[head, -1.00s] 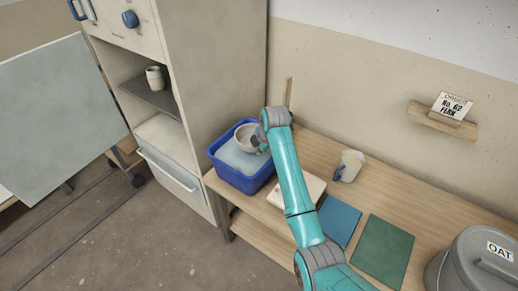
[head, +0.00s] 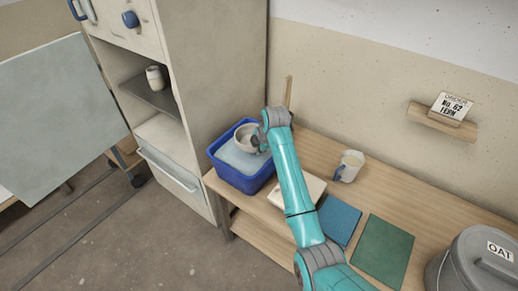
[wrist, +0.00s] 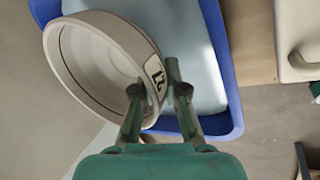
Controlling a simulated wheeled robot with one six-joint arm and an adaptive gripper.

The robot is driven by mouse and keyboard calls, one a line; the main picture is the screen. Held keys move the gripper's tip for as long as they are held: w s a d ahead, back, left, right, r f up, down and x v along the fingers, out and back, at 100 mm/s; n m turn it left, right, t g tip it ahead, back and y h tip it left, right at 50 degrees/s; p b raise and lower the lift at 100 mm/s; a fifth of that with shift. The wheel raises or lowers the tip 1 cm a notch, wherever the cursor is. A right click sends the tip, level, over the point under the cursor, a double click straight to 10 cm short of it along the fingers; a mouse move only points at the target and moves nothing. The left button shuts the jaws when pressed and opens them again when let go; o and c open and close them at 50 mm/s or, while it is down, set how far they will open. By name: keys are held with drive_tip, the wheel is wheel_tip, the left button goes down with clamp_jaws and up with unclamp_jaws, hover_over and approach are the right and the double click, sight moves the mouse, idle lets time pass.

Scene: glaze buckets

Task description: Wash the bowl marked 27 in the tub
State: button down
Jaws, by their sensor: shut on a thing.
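The pale bowl (head: 247,138) marked 27 is held by my gripper over the blue tub (head: 227,173), at the tub's back right. In the wrist view the bowl (wrist: 90,58) is large, with its number label facing my fingers. My gripper (wrist: 158,90) is shut on the bowl's wall. The head view mostly hides the fingers behind the arm. Light blue-grey water fills the tub (wrist: 226,70). I cannot tell whether the bowl touches the water.
A mug (head: 347,166), a pale block (head: 312,186), a blue mat (head: 338,221) and a green mat (head: 383,251) are on the wooden bench. A grey lidded bucket marked OAT (head: 478,262) stands at the front right. A tall cabinet (head: 215,70) stands close to the tub's left.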

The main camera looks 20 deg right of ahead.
drive_tip(key=shift+r, duration=0.1)
drive_tip(key=shift+r, duration=3.1)
